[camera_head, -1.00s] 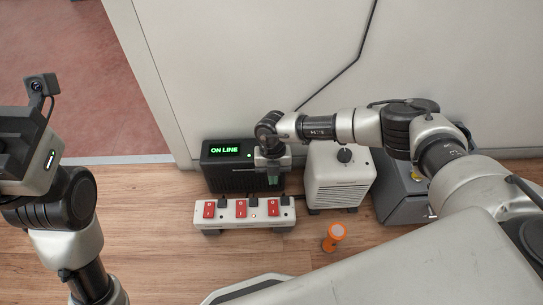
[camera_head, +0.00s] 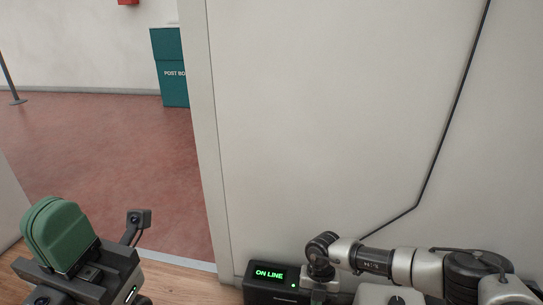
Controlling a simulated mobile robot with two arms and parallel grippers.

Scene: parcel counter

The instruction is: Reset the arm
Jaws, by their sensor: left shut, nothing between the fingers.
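My left gripper (camera_head: 58,232) is at the lower left, pointing up, with its green finger pads shut together and nothing between them. It is in front of the red floor beyond the doorway and apart from everything else. My right arm comes in from the lower right. Its gripper body (camera_head: 318,284) hangs down in front of the black box (camera_head: 268,284) with the green "ON LINE" display. The right fingers are cut off by the bottom edge, so their state is hidden.
A pale wall panel (camera_head: 330,120) with a dark cable (camera_head: 437,160) fills the middle and right. A teal post box (camera_head: 173,70) stands beyond the doorway on the left. A white box (camera_head: 374,293) shows only its top at the bottom edge. The red floor (camera_head: 110,140) is clear.

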